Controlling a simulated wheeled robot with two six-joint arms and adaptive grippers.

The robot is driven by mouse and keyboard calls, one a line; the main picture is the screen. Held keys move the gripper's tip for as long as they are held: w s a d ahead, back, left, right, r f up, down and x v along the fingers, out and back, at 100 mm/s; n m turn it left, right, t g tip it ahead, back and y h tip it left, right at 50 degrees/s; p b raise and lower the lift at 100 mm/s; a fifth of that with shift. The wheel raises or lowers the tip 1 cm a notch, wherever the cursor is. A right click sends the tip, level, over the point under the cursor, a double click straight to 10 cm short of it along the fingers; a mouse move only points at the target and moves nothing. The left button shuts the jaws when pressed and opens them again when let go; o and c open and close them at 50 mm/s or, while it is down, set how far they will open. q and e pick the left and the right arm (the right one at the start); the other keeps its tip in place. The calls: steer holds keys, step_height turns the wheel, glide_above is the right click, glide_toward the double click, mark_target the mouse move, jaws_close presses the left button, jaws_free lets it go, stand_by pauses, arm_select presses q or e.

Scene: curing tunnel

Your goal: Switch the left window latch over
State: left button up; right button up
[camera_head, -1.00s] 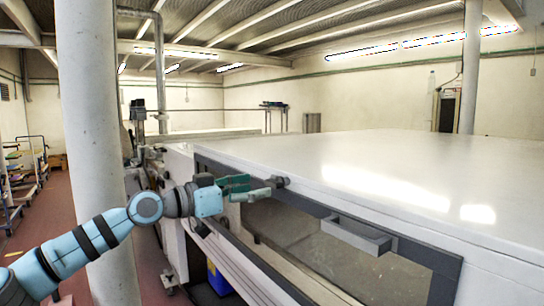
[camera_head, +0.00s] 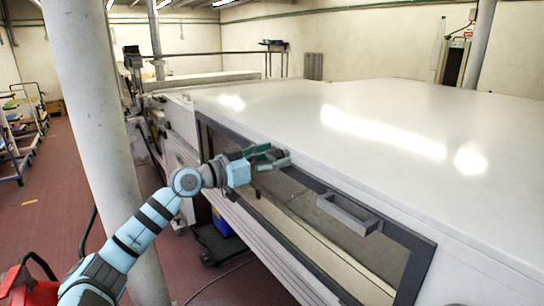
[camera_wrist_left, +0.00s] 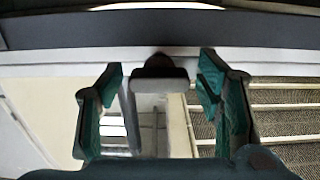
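The window (camera_head: 300,205) is a dark-framed pane on the side of the white tunnel housing, with a grey bar handle (camera_head: 346,213). My left gripper (camera_head: 278,159) is at the upper left of the window. In the wrist view its two green fingers (camera_wrist_left: 163,88) are spread, one on each side of the latch, with gaps and no visible contact. In the head view the gripper largely hides the latch. My right gripper is not in view.
The white housing top (camera_head: 360,120) spreads to the right. A round pillar (camera_head: 92,130) stands at left, behind my left arm. A blue bin (camera_head: 221,222) sits below the housing. A red object (camera_head: 30,285) is at lower left.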

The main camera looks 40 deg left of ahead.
arm_select(q)
steer(key=c, duration=0.9)
steer(key=shift+n, duration=0.4)
steer(key=shift+r+n, duration=0.1)
steer(key=shift+n, duration=0.9)
steer(key=n+p, duration=0.1)
steer(key=n, duration=0.2)
steer(key=shift+n+p, duration=0.3)
steer(key=n+p, duration=0.2)
steer(key=n, duration=0.4)
steer(key=shift+r+p, duration=0.1)
steer(key=shift+p, duration=0.3)
steer(key=n+p, duration=0.2)
steer(key=n, duration=0.2)
steer(key=shift+n+p, duration=0.3)
steer(key=shift+n, duration=0.4)
